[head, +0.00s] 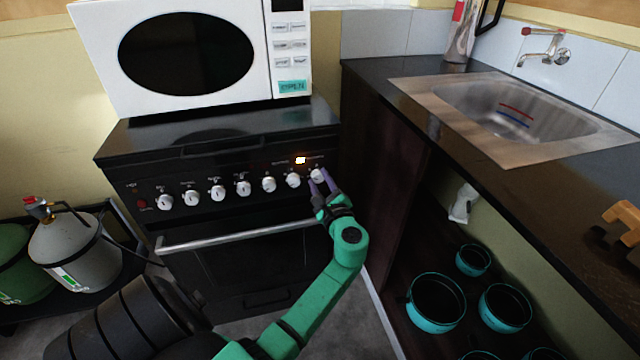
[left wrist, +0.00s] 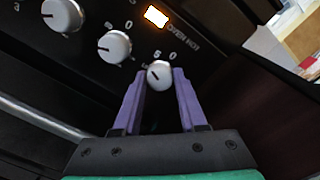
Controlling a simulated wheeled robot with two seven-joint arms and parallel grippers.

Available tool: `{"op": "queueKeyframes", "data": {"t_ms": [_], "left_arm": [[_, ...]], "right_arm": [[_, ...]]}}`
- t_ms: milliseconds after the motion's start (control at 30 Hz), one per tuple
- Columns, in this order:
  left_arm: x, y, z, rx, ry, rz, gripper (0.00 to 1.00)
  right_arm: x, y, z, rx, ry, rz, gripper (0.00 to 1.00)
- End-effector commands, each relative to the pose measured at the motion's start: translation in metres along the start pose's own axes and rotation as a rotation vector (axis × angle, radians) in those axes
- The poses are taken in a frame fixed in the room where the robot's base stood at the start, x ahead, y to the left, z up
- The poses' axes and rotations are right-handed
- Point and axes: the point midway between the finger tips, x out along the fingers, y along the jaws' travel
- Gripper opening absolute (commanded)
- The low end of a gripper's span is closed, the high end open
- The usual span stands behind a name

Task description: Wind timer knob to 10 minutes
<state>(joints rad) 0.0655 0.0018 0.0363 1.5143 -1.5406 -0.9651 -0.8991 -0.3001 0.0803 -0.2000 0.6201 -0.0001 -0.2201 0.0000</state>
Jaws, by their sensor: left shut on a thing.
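The timer knob (head: 316,176) is the white knob at the right end of the row on the black stove's front panel. It also shows in the left wrist view (left wrist: 159,74), with a dark pointer line on its face and a "0" printed above it. My left gripper (head: 320,182) has its purple fingers on either side of this knob and is shut on it. In the left wrist view the fingertips (left wrist: 160,76) flank the knob, which hides part of its lower dial. My right gripper is not in view.
An orange-white indicator light (head: 300,160) glows above the knobs. Several other white knobs line the panel to the left, with the oven door handle (head: 240,236) below. A microwave (head: 190,55) stands on the stove. A dark counter with a sink (head: 520,110) is close on the right.

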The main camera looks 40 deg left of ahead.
Motion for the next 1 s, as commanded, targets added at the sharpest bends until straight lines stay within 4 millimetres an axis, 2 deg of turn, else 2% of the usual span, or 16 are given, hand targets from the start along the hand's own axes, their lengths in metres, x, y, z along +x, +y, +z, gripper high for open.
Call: {"op": "queueKeyframes", "data": {"t_ms": [233,400,1000], "left_arm": [[-0.001,0.004,-0.004,-0.082,0.010,0.007,0.00],[-0.001,0.004,-0.004,-0.138,0.011,0.007,0.00],[-0.001,0.004,-0.004,-0.307,0.019,0.010,0.00]], "right_arm": [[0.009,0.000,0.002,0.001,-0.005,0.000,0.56],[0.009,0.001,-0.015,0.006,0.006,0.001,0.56],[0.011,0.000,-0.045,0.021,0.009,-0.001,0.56]]}}
